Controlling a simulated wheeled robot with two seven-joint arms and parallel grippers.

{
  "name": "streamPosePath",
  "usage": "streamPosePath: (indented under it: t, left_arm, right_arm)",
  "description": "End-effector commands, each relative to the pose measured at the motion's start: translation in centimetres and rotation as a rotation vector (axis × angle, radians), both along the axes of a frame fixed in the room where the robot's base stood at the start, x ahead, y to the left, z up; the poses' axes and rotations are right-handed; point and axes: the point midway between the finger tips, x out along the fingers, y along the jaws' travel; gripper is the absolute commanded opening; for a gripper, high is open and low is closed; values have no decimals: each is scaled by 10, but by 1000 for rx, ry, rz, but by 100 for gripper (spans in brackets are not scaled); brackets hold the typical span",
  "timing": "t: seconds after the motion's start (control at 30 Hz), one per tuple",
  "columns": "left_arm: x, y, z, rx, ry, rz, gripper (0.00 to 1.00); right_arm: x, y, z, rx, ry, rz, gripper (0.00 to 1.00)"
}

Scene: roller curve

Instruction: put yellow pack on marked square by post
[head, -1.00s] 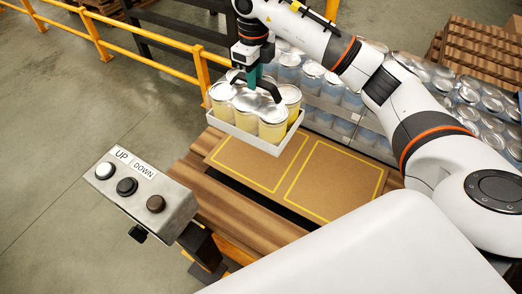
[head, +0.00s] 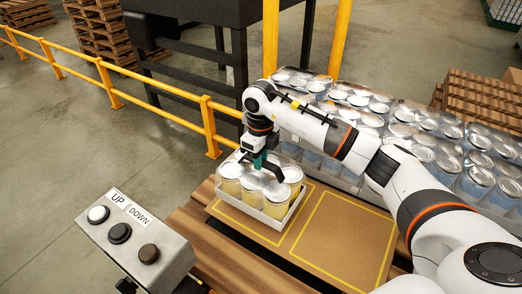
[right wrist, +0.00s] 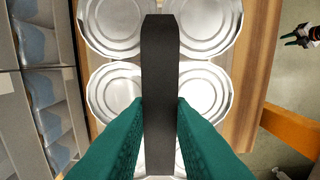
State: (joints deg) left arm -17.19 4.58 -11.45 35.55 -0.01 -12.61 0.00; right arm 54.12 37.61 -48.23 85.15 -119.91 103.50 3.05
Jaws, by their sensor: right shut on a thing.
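The yellow pack (head: 229,184) is a light tray of silver-lidded yellow cans with a dark handle strap over the top. My right gripper (head: 260,161) is above it, its teal fingers shut on the handle; in the right wrist view the fingers (right wrist: 160,105) pinch the black strap (right wrist: 159,60) over the can lids. The pack is upright over the left yellow-outlined square (head: 239,222) on the brown board and covers much of it. I cannot tell if the tray touches the board. The right outlined square (head: 345,240) is bare.
Blue can packs (head: 400,130) stand in rows behind and to the right. A yellow railing post (head: 209,125) is behind the pack, with taller yellow posts (head: 270,40) further back. An UP/DOWN button box (head: 135,240) is at the front left.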

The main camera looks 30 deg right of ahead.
Motion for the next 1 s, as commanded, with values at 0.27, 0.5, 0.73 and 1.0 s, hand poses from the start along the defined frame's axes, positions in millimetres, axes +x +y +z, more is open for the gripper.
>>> streamPosePath:
  t: [0.27,0.5,0.73,1.0]
  left_arm:
    - [0,-1,8,-1,0,0,36]
    - [0,-1,12,-1,0,0,36]
    - [0,-1,9,-1,0,0,36]
    - [0,-1,9,-1,0,0,36]
  right_arm:
    - [0,1,-20,2,-1,-1,0]
    - [1,0,-38,1,-6,0,0]
    - [1,0,-40,1,-5,0,0]
    - [0,0,-42,-1,-1,0,41]
